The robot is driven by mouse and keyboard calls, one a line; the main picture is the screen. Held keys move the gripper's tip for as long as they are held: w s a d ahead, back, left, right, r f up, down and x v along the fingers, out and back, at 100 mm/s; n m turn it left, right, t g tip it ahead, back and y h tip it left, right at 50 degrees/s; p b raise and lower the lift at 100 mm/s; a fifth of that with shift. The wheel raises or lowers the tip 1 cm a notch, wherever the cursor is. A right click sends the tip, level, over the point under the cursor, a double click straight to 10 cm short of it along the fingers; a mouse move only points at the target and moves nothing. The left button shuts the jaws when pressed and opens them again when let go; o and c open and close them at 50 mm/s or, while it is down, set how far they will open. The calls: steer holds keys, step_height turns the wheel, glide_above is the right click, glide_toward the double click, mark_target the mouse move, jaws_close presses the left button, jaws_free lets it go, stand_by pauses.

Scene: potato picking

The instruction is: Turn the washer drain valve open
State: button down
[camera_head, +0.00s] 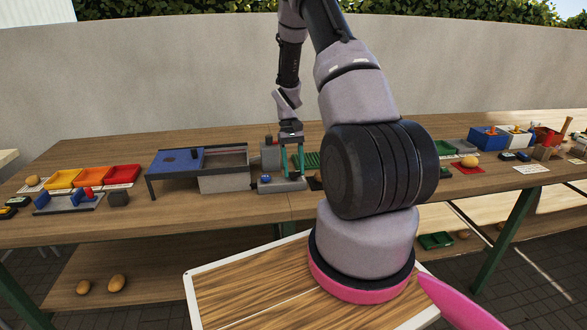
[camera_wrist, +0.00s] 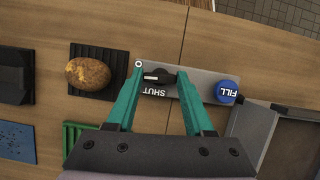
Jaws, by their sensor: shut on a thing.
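The drain valve's black handle (camera_wrist: 158,76) sits on a grey plate (camera_wrist: 205,84), beside a white "SHUT" label (camera_wrist: 153,91). In the wrist view my gripper (camera_wrist: 161,69) has its teal fingers on either side of the handle, shut on it. The handle lies roughly crosswise between the fingertips. A round blue "FILL" knob (camera_wrist: 227,91) is on the same plate, to the right of the fingers. In the head view my gripper (camera_head: 291,172) reaches down to the grey washer base (camera_head: 282,185); the handle is too small to make out there.
A potato (camera_wrist: 88,73) lies on a black ribbed mat (camera_wrist: 118,58) left of the valve. A grey box (camera_wrist: 250,130) stands at right. In the head view, a blue-topped table unit (camera_head: 180,161) is left of my gripper, and coloured trays (camera_head: 92,178) stand farther left.

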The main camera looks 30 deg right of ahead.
steer(key=shift+m, duration=0.5)
steer(key=shift+c, duration=1.4)
jaws_free()
steer(key=v, duration=1.1)
steer(key=shift+d, duration=0.3)
steer(key=shift+s, duration=0.15)
